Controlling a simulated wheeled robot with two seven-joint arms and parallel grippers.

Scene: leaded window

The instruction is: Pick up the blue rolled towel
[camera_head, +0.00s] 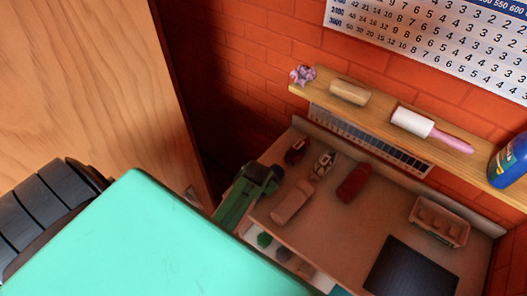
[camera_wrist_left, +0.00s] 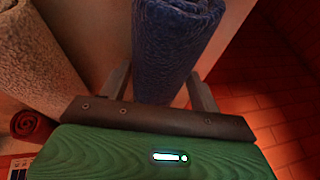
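The blue rolled towel (camera_wrist_left: 172,45) fills the upper middle of the left wrist view, dark blue and fuzzy. My left gripper (camera_wrist_left: 160,88) is around its lower part there, with one grey finger on each side. The fingers are spread wide; I cannot tell whether they touch the cloth. In the head view my green left gripper (camera_head: 270,178) is over the left edge of the desk, and I cannot make out the blue towel there. My right gripper is in neither view.
A beige rolled towel (camera_head: 292,203) lies just right of my left gripper, and a red roll (camera_head: 355,182) farther right. Small toy-like items (camera_head: 323,165) lie behind. A wooden shelf (camera_head: 375,110) runs above the desk. A wooden panel (camera_head: 95,80) stands at left.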

